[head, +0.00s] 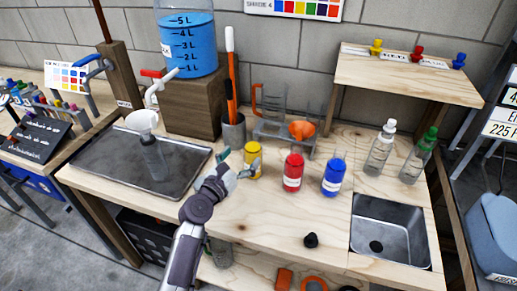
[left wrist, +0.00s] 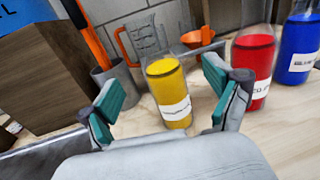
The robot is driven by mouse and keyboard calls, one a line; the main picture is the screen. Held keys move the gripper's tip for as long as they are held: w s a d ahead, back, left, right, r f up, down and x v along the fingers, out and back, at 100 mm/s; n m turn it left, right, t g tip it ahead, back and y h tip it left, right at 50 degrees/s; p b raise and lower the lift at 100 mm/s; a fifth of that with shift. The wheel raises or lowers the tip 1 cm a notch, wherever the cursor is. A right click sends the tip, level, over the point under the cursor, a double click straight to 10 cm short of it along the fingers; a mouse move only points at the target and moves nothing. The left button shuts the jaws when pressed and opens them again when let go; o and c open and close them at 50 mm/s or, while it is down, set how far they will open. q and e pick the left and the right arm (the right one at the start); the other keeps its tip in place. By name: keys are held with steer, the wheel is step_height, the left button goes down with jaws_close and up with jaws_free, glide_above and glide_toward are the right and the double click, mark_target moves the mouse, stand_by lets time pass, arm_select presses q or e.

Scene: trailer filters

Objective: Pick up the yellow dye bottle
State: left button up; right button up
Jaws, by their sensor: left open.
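The yellow dye bottle (head: 253,161) stands upright on the wooden counter, left of the red dye bottle (head: 293,171) and the blue dye bottle (head: 334,175). My left gripper (head: 236,163) is just left of the yellow bottle in the head view. In the left wrist view the yellow bottle (left wrist: 170,95) shows beyond and between the two teal-padded fingers (left wrist: 163,105), which are spread wide and hold nothing. A white label faces the camera low on the bottle. My right gripper is not in view.
A grey cup (head: 233,132) with orange-handled tools, a measuring jug (head: 271,101) and an orange funnel (head: 302,130) stand behind the bottles. A metal tray (head: 105,163) lies left, a sink (head: 390,231) right. A black stopper (head: 311,240) lies in front.

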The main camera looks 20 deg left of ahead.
mark_target(248, 165)
arm_select(q)
steer(key=f+b, duration=0.1)
steer(key=f, duration=0.1)
steer(key=s+f+b, duration=0.1)
steer(key=f, duration=0.1)
steer(key=shift+a+f, duration=0.15)
steer(key=f, duration=0.1)
steer(key=f+b, duration=0.2)
steer(key=shift+w+f, duration=0.2)
steer(key=shift+w, duration=0.05)
steer(key=shift+w+r, duration=0.3)
steer(key=shift+w, duration=0.2)
steer(key=shift+w+d, duration=0.25)
steer(key=shift+w, duration=0.2)
steer(key=x, duration=0.5)
steer(key=shift+w, duration=0.3)
steer(key=shift+r, duration=0.15)
steer(key=c, duration=1.6)
